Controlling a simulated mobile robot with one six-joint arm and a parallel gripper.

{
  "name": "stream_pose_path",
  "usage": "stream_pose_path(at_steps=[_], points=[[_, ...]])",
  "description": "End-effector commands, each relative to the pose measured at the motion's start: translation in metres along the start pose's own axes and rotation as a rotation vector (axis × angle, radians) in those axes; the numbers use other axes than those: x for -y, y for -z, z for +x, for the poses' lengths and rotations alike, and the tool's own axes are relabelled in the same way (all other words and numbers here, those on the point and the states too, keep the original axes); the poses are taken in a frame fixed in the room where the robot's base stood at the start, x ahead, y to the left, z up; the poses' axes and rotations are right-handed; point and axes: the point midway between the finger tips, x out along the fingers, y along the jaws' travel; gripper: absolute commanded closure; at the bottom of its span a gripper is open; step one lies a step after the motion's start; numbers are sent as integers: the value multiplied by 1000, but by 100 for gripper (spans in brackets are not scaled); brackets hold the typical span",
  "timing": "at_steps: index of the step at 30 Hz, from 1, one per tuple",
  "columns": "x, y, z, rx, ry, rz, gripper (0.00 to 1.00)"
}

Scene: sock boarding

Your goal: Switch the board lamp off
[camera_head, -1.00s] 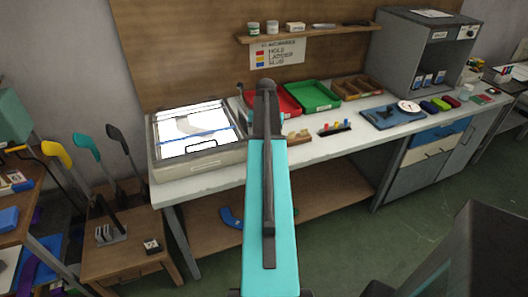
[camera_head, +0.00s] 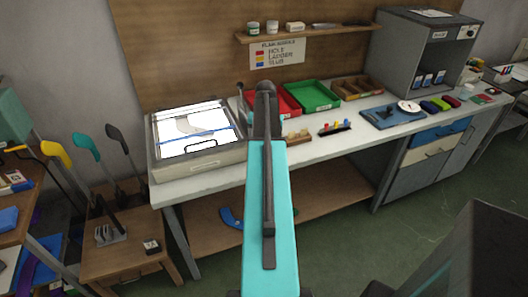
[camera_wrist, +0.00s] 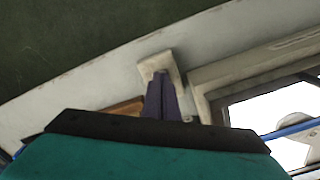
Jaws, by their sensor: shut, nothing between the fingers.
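The inspection board (camera_head: 195,168) is a shallow pale box at the left end of the bench. Its panel (camera_head: 180,142) glows white, so its lamp is lit, and a grey sock shape lies on it. In the wrist view the lit panel (camera_wrist: 275,105) shows at the right, with a blue bar across it. My gripper (camera_wrist: 160,82) is shut and empty. Its fingertips are at a small cream block (camera_wrist: 156,62) beside the board's frame; whether they touch it I cannot tell. In the head view my own arm hides the fingers and this block.
A red tray (camera_head: 286,102), a green tray (camera_head: 314,97) and a wooden tray (camera_head: 356,90) stand behind my arm on the bench. A grey cabinet (camera_head: 398,60) is at the right. A low wooden stand (camera_head: 125,262) with upright forms is at the left.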

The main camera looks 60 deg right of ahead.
Motion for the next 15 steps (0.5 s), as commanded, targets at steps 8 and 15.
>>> stream_pose_path(at_steps=[8, 15], points=[[0, 0, 3, 0, 0, 0, 100], [0, 0, 6, 0, 0, 0, 100]])
